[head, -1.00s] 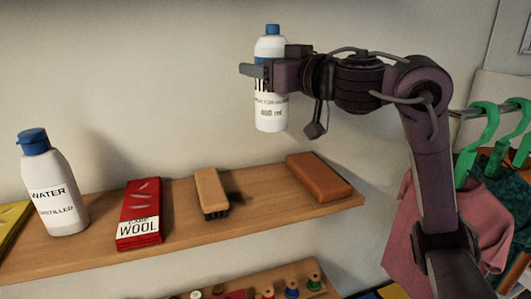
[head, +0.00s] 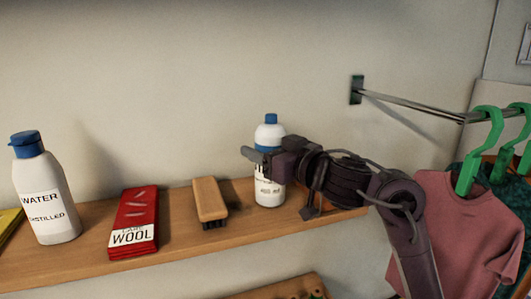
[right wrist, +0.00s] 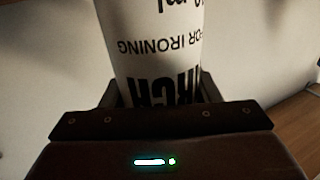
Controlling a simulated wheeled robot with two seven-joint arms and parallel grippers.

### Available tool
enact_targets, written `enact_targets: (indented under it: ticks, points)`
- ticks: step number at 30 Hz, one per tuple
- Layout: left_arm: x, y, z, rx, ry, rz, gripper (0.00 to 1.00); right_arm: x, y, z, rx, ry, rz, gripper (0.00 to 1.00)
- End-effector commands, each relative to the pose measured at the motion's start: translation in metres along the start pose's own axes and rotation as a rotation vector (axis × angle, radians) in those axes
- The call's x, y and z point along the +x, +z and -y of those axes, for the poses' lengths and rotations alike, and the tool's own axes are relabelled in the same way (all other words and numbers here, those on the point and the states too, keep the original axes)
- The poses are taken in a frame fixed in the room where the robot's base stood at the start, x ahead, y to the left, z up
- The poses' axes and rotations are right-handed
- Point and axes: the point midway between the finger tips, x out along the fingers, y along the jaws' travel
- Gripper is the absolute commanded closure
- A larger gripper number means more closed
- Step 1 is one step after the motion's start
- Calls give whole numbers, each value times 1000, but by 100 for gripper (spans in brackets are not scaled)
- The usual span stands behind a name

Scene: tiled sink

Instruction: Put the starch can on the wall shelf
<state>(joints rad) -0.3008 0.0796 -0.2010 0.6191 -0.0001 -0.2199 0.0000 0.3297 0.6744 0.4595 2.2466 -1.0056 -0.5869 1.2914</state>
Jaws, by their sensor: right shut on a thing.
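The starch can (head: 269,137) is a white bottle with a blue cap. In the head view it is upright at the right part of the wooden wall shelf (head: 182,226), to the right of a brush. Its bottom appears at the shelf top; I cannot tell whether it touches. My right gripper (head: 266,160) is shut on the can around its middle, coming from the right. In the right wrist view the can (right wrist: 158,60) sits between the fingers, its "FOR IRONING" label upside down. My left gripper is not in view.
On the shelf stand a distilled water bottle (head: 43,195), a red wool packet (head: 134,218) and a wooden brush (head: 209,200). A metal rail (head: 410,101) with green hangers (head: 482,145) and a pink garment (head: 465,230) is at right. My arm covers the shelf's right end.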

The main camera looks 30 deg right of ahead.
Motion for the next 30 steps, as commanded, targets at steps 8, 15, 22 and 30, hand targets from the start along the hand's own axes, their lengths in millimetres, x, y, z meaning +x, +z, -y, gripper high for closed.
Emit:
enact_targets:
  ticks: [8, 15, 22, 30]
  points:
    - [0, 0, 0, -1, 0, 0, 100, 0, 0, 0, -1, 1, -5, 80]
    - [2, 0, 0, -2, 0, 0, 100, 0, 4, 0, -1, 0, -2, 31]
    - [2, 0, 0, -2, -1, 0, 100, 0, 4, 0, -1, 0, -1, 22]
    - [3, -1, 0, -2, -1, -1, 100, -8, 2, 0, -2, 1, -3, 22]
